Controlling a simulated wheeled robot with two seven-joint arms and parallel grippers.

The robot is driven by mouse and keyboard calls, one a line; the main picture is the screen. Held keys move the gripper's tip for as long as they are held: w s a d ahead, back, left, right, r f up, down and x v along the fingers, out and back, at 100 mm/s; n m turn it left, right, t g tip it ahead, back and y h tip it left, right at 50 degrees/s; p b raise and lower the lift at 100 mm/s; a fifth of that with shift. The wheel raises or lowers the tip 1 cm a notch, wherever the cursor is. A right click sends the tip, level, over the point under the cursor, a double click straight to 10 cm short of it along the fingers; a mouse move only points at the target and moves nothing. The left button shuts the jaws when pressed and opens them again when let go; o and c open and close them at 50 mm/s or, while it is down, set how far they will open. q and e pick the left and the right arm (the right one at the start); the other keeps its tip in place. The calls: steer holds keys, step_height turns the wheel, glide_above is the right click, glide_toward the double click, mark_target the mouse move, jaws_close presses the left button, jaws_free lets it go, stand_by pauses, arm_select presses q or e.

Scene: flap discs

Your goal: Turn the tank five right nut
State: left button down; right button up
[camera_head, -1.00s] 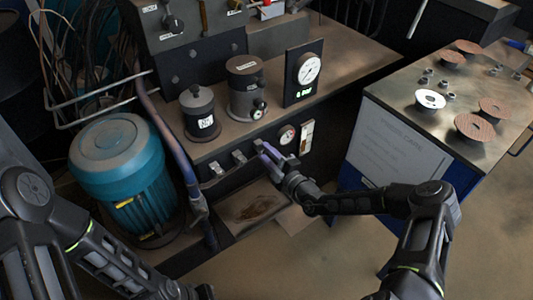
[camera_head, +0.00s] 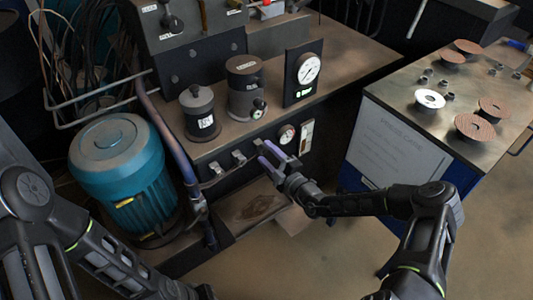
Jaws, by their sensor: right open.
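My right gripper (camera_head: 261,152) is in front of the dark bench front, with its two purple fingers apart and nothing seen between them. Small metal fittings (camera_head: 239,157) (camera_head: 216,168) sit on the bench front, just left of the fingertips. I cannot tell which part is the tank five right nut, as no such label is readable. The gripper looks apart from the fittings, though the exact gap is unclear. My left arm crosses the lower left, and its gripper is not visible.
A teal motor-like tank (camera_head: 118,170) stands left of the bench (camera_head: 350,60). Two dark canisters (camera_head: 201,112) (camera_head: 245,88) and a gauge panel (camera_head: 303,75) stand on top. A smaller gauge (camera_head: 286,134) is above the right gripper. A cart (camera_head: 400,140) with discs stands right.

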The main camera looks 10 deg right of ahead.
steer(key=v, duration=0.7)
stand_by(0.4)
